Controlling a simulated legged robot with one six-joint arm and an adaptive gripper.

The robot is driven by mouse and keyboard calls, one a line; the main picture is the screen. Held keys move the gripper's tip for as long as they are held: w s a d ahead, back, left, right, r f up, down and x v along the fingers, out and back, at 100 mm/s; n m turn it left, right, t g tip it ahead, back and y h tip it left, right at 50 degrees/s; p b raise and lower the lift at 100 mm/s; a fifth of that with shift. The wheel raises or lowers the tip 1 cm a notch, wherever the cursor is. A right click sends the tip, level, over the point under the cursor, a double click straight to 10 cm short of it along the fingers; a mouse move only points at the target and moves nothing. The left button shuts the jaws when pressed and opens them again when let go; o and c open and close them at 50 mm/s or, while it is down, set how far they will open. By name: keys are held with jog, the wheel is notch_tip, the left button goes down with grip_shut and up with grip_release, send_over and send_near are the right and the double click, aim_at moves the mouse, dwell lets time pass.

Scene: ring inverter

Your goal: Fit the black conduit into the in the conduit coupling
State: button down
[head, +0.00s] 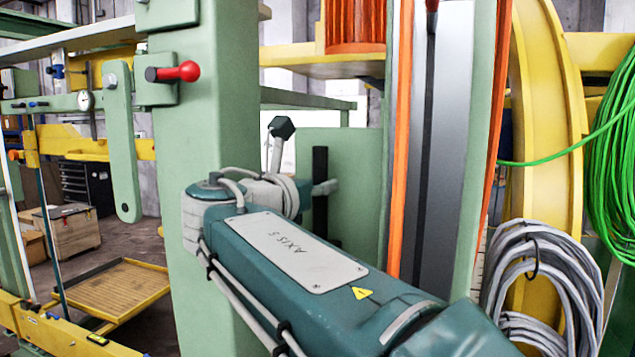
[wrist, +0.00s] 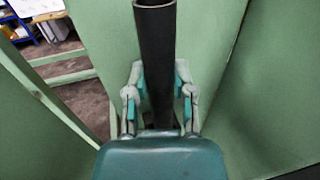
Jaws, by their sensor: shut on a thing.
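The black conduit (wrist: 156,45) is a dark tube with an open top end. In the wrist view it rises between the two fingers of my gripper (wrist: 159,80), which is shut on it. In the head view the conduit (head: 320,190) stands about upright in front of a green panel, and a grey finger of my gripper (head: 326,187) shows beside it. My arm hides the conduit's lower part and most of the gripper. I cannot make out the conduit coupling in either view.
A green post (head: 207,120) with a red-knobbed lever (head: 180,72) stands left of my gripper. Orange strips (head: 400,140) and a grey channel (head: 440,150) stand to the right. Grey cable coils (head: 540,280) hang at the lower right. Green panels flank the conduit closely.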

jog(key=shift+f, duration=0.75)
jog(key=shift+c, duration=2)
grip_release()
jog(key=v, duration=1.2)
jog(key=shift+s, duration=0.1)
